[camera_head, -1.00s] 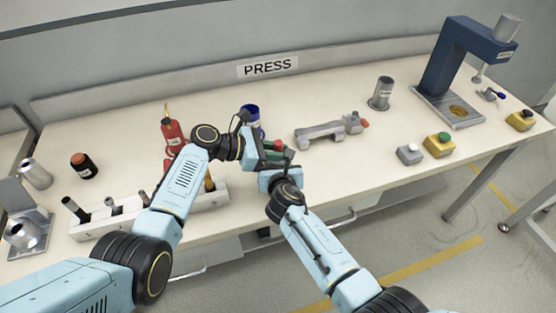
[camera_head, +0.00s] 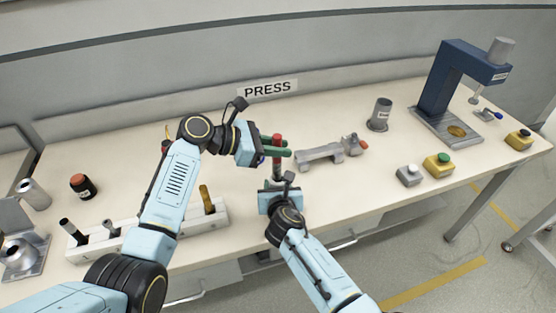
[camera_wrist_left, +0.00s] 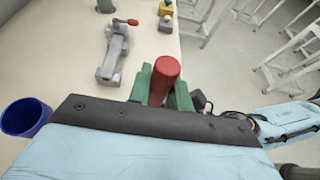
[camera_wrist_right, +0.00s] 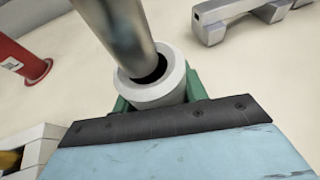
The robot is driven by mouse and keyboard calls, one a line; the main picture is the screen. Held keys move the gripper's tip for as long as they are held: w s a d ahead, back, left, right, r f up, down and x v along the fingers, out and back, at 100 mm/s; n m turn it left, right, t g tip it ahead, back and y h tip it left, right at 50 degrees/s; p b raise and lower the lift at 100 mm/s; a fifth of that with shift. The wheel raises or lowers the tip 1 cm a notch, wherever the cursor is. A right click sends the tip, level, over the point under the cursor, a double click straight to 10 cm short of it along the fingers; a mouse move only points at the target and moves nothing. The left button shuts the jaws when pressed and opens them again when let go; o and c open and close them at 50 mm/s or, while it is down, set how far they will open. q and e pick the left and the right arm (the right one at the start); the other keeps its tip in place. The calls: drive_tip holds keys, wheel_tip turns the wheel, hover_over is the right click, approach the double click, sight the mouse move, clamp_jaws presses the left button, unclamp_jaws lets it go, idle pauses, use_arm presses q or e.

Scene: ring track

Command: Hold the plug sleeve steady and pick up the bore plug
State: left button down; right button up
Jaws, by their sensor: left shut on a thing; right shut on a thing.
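The bore plug (camera_head: 277,139) has a red handle and a steel shaft, and stands about upright. My left gripper (camera_head: 277,150) is shut on its red handle, which also shows between green fingers in the left wrist view (camera_wrist_left: 163,82). In the right wrist view the steel shaft (camera_wrist_right: 113,32) comes down to the mouth of the pale grey plug sleeve (camera_wrist_right: 148,95). The dark bore shows beside the shaft; I cannot tell whether the tip is inside or just above. My right gripper (camera_wrist_right: 158,97) is shut around the sleeve, below the left gripper.
A grey fixture (camera_head: 322,154) lies right of the grippers. A holder block (camera_head: 150,228) with upright pins is at the left. A blue cup (camera_wrist_left: 26,117) stands close to the left gripper. The blue press (camera_head: 436,85) and button boxes (camera_head: 438,166) are at the right.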

idle(0.3)
drive_tip(key=o, duration=1.1)
drive_tip(key=shift+c, duration=0.2)
drive_tip(key=shift+s, duration=0.1)
drive_tip(key=v, duration=1.2)
